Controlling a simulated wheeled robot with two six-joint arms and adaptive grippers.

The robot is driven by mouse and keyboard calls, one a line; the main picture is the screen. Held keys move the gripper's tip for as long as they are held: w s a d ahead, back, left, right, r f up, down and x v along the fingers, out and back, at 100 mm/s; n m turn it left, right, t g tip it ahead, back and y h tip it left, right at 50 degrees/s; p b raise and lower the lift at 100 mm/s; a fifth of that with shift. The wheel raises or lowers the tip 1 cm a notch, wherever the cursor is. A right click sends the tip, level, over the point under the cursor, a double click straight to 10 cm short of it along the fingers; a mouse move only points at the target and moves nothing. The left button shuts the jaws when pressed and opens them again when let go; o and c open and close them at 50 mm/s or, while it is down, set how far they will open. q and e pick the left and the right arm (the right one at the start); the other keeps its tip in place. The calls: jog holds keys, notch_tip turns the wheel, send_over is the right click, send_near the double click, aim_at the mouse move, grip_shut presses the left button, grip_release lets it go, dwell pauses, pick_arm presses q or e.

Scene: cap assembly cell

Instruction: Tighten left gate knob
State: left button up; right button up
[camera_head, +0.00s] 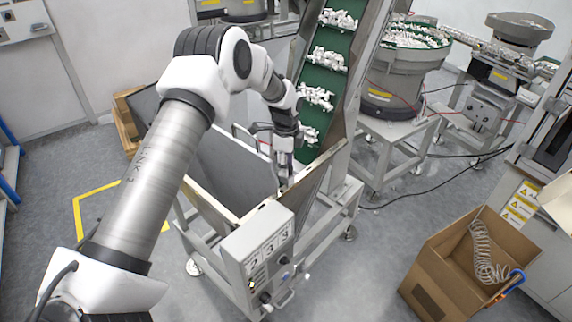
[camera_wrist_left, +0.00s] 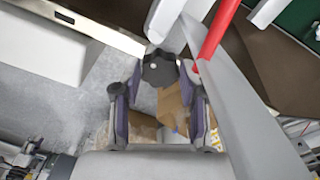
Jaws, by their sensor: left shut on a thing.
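The left gate knob (camera_wrist_left: 160,70) is a dark, lobed knob at the upper middle of the left wrist view. My left gripper (camera_wrist_left: 161,80) has its two fingers on either side of the knob and is shut on it. In the head view my left gripper (camera_head: 284,160) reaches down into the hopper (camera_head: 225,165) beside the conveyor, and the knob is hidden there. A pale metal plate (camera_wrist_left: 240,110) runs close along the right finger. My right gripper is not in view.
The green inclined conveyor (camera_head: 331,45) with white caps rises right behind my left gripper. A red bar (camera_wrist_left: 217,30) passes near the knob. A control box (camera_head: 262,250) stands at the hopper's front. A cardboard box (camera_head: 445,275) with a coiled hose sits on the right floor.

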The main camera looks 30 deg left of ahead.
pick_arm(q)
jog(key=shift+s+f+m, duration=0.2)
jog(key=shift+f+m, duration=0.1)
jog(key=shift+f, duration=0.05)
jog(key=shift+d+m+b, duration=0.1)
jog(key=shift+m+b, duration=0.35)
jog(key=shift+m, duration=0.05)
jog(key=m+b, duration=0.1)
jog(key=m, duration=0.2)
jog(key=shift+f, duration=0.1)
jog(key=m+b, duration=0.1)
jog(key=m, duration=0.2)
jog(key=shift+m, duration=1.5)
jog(key=shift+w, duration=0.1)
jog(key=o, duration=1.1)
jog(key=shift+o, duration=0.2)
jog(key=shift+w+r, duration=0.1)
jog(key=shift+r, duration=0.1)
